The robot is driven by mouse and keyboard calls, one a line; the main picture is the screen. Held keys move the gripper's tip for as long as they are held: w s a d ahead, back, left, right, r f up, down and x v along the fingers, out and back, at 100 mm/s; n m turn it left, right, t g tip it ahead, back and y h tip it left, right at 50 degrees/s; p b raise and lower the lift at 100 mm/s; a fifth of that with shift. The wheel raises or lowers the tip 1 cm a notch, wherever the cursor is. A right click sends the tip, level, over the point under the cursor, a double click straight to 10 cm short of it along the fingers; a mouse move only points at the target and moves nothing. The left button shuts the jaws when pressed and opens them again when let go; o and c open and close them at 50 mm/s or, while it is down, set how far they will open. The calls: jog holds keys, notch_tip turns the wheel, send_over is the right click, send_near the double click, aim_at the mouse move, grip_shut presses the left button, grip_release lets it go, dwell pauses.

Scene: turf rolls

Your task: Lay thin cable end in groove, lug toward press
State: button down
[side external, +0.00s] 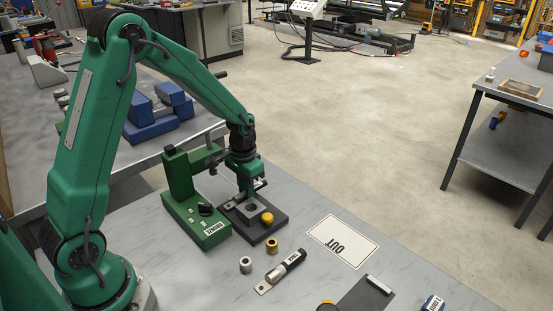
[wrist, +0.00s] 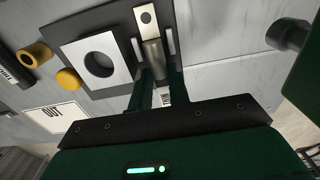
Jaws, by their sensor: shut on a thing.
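My gripper (side external: 249,192) is shut on the thin cable end (wrist: 153,52), with one finger on each side of its grey barrel in the wrist view (wrist: 157,72). The flat pale lug (wrist: 147,18) with its small hole points away from my gripper. In the side view the lug (side external: 233,205) lies at the press side of the dark block (side external: 270,228). The green press (side external: 180,190) stands just left of the block. The cable end is over the block, beside a pale plate with a round hole (wrist: 78,52). The groove is hidden, and I cannot tell whether the cable end touches it.
A yellow knob (side external: 267,218) sits at the block's near edge. A brass ring (side external: 272,245), a silver ring (side external: 246,265) and another lugged cable end (side external: 287,266) lie in front. The OUT sheet (side external: 355,247) to the right is bare.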

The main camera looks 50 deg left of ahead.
jog(key=shift+f, duration=0.4)
dwell(0.4)
jog(key=c, duration=1.3)
grip_release()
jog(key=shift+o, duration=0.2)
jog(key=shift+r, duration=0.15)
jog(key=shift+r, duration=3.8)
